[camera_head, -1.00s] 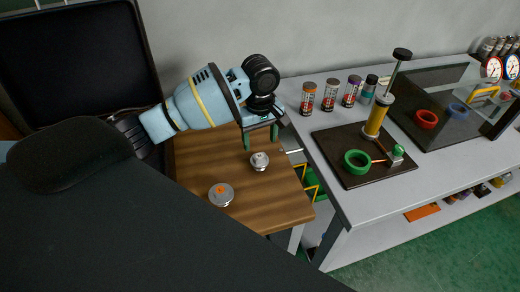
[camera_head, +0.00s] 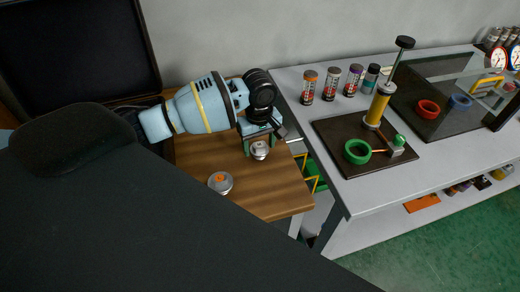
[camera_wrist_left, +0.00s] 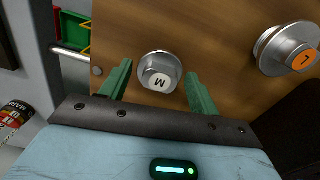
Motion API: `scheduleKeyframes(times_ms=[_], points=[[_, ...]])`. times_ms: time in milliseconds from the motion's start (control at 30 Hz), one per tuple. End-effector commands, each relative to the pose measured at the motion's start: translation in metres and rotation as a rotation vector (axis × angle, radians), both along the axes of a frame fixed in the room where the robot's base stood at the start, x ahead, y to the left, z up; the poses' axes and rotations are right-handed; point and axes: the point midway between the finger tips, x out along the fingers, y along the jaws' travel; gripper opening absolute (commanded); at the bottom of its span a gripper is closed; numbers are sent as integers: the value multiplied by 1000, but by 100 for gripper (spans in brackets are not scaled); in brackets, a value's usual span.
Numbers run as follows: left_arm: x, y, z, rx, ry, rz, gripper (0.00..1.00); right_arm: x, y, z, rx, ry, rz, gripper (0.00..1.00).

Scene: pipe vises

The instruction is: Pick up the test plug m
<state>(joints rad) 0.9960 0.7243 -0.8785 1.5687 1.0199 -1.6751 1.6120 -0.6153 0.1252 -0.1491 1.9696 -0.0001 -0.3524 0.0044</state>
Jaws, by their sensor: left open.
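The test plug m (camera_head: 260,150) is a small silver plug with a white cap on the wooden table. In the left wrist view the plug (camera_wrist_left: 159,73) shows the letter M on its cap. My left gripper (camera_head: 261,145) is open above it. In the left wrist view the green fingers of the left gripper (camera_wrist_left: 158,85) stand on either side of the plug, with a gap to each. A second silver plug with an orange cap (camera_head: 220,182) stands apart, nearer the table's front; its cap (camera_wrist_left: 305,60) is marked L. My right gripper is not in view.
The wooden table (camera_head: 280,197) is clear around the plugs. To the right, a grey bench (camera_head: 375,190) carries a dark tray with a pump and green ring (camera_head: 357,152), and several small bottles (camera_head: 331,83). A black panel (camera_head: 75,55) stands behind left.

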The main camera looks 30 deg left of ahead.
Motion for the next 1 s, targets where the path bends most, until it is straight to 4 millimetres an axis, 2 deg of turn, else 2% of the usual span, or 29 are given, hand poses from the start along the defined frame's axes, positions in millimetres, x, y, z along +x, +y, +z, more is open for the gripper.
scheduleKeyframes(times_ms=[100,367,667,1000], points=[[0,0,-11,1,2,0,61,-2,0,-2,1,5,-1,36],[0,0,-12,0,-1,-1,61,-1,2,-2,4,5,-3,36],[0,0,-12,0,-1,-1,24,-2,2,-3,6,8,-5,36],[1,0,-8,-1,-3,-1,24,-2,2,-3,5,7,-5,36]])
